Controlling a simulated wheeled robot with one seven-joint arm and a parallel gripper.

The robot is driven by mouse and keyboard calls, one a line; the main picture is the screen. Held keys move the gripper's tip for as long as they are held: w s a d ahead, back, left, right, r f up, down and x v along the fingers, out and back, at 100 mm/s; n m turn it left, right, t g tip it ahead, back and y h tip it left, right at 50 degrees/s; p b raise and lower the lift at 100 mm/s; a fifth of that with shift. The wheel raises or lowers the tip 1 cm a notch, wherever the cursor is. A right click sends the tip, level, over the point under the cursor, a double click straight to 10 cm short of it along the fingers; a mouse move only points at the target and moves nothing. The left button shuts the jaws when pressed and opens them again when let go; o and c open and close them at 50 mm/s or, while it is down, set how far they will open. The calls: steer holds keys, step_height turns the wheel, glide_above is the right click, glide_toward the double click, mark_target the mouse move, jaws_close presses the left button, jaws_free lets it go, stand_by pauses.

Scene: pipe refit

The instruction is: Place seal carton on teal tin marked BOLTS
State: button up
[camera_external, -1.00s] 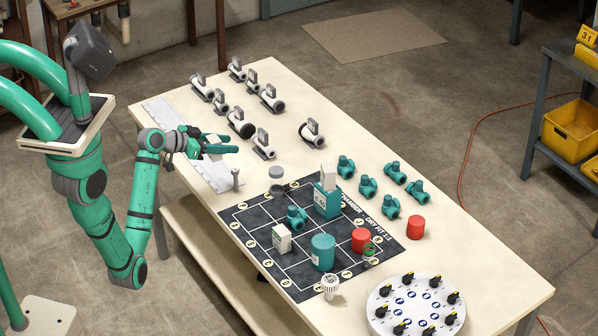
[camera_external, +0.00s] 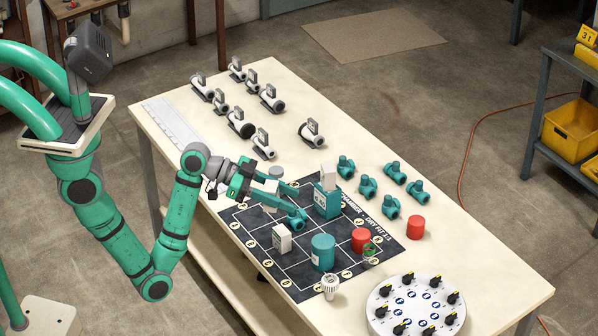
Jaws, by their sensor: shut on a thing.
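A small white carton (camera_external: 282,238) stands on the dark gridded mat (camera_external: 262,218), left of a round teal tin (camera_external: 322,252). A teal box-shaped container (camera_external: 327,203) stands behind, with a pale box (camera_external: 328,175) at its top. The lettering on the teal containers is too small to read, so I cannot tell which is marked BOLTS. My gripper (camera_external: 283,195) is low over the mat's back left part. The white carton is apart from my gripper.
Red cylinders (camera_external: 361,240) (camera_external: 416,227), a white ribbed fitting (camera_external: 330,286) and a round dial plate (camera_external: 416,308) are to the right. Several grey-white valves (camera_external: 240,124) stand at the back. The table's left front edge is clear.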

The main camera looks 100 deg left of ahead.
steer(key=d, duration=0.2)
glide_above(323, 253)
steer(key=s+a, duration=0.1)
steer(key=a, duration=0.1)
step_height(323, 253, down, 4)
steer(key=w+f, duration=0.1)
steer(key=f, duration=0.1)
steer(key=w+a+f, duration=0.1)
steer(key=w+f, duration=0.1)
steer(key=shift+w+f, duration=0.1)
steer(key=shift+f, duration=0.15)
steer(key=shift+w+f, duration=0.25)
steer(key=shift+f, duration=0.05)
steer(key=shift+w+a+f, duration=0.15)
steer(key=shift+f, duration=1.6)
steer(key=shift+f, duration=0.15)
steer(key=o, duration=1.1)
steer(key=shift+c, duration=0.2)
